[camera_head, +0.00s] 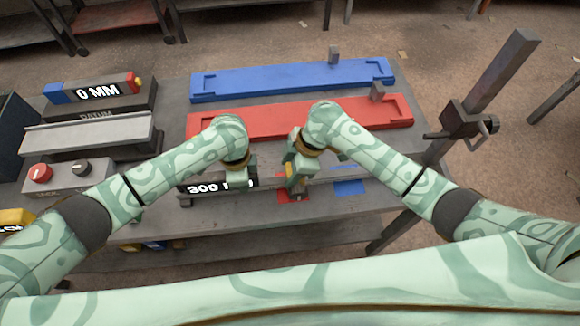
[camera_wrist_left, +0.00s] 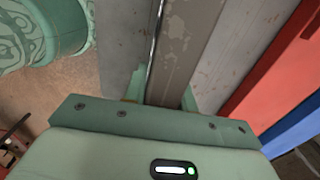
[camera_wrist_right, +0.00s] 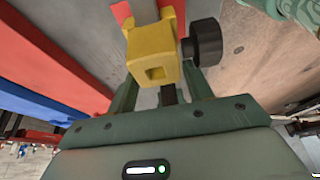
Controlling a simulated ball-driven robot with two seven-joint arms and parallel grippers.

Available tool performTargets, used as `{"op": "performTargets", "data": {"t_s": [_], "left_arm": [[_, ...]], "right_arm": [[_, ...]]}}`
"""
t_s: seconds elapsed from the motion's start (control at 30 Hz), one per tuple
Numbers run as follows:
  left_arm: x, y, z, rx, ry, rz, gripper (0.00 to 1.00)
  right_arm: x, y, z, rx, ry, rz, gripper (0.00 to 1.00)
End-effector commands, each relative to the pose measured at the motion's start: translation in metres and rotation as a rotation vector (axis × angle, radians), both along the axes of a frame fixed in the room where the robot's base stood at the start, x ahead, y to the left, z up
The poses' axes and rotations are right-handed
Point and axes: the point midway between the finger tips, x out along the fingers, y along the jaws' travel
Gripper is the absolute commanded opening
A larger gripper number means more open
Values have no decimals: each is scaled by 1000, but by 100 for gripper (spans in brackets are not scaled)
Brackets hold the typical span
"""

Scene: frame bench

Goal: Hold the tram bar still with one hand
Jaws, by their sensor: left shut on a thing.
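The tram bar, a worn grey-brown bar (camera_wrist_left: 183,50), runs lengthwise between the fingers of my left gripper (camera_wrist_left: 165,92) in the left wrist view. That gripper is shut on it; in the head view it (camera_head: 242,182) is at the bench's near side, where my arms hide much of the bar. My right gripper (camera_wrist_right: 165,95) is open around a yellow block (camera_wrist_right: 155,60) with a black knob (camera_wrist_right: 203,42). Gaps show between the block and the fingers. In the head view the right gripper (camera_head: 297,178) is just right of the left one.
A red rail (camera_head: 280,118) and a blue rail (camera_head: 290,78) lie behind the grippers. A "300" display (camera_head: 205,188) sits by the left gripper. A "0 MM" block (camera_head: 98,92) and button box (camera_head: 65,174) stand left. A dark post (camera_head: 500,75) rises at right.

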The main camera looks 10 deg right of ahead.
Motion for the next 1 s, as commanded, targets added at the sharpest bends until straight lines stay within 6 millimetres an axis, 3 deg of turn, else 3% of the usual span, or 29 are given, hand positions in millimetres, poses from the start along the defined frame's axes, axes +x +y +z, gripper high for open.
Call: {"op": "performTargets", "data": {"t_s": [0.03, 0.1, 0.27, 0.53, 0.87, 0.9, 1.0], "left_arm": [[1, -1, 1, -2, -2, 0, 0], [1, -1, 1, -2, -2, 0, 0], [1, -1, 1, -2, -2, 0, 0], [1, 0, 1, 0, -2, 1, 0], [1, 1, 1, 1, -2, 1, 0], [1, 0, 1, 0, -2, 1, 0], [1, 0, 1, 0, -2, 1, 0]], "right_arm": [[0, 0, 0, 0, 0, 0, 36], [0, 0, 0, 0, 0, 0, 20], [0, -5, 0, -1, -1, -1, 21], [0, -48, 0, -5, 0, -2, 21], [0, -52, 0, -4, 0, -2, 21], [0, -52, 0, -4, 0, -2, 53], [0, -52, 0, -3, 0, -2, 53]]}}
